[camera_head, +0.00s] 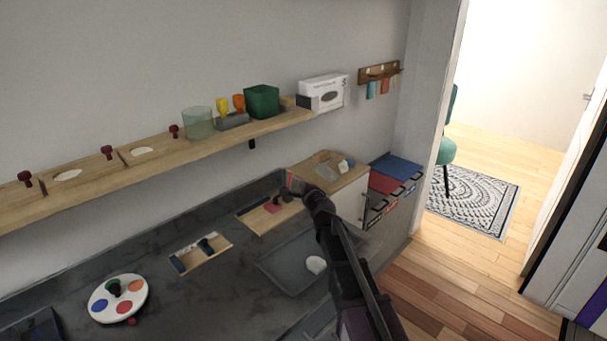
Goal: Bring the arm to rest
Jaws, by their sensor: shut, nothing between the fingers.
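My arm (345,265) reaches up from the bottom edge, right of centre, over the dark counter (220,285). My gripper (294,183) is at its far end, small in the picture, beside the near left edge of a wooden-topped cabinet (350,181). It is shut and I see nothing held in it. I cannot tell whether it touches anything. The arm hides part of a grey tray (283,262) with a white round thing (316,264) in it.
A wall shelf (150,160) with a green box (262,101) and a glass (198,123) runs behind. On the counter are wooden trays (186,266) and a white disc with coloured spots (103,304). Coloured bins (388,183) stand right of the cabinet. Wooden floor (450,290) is open at right.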

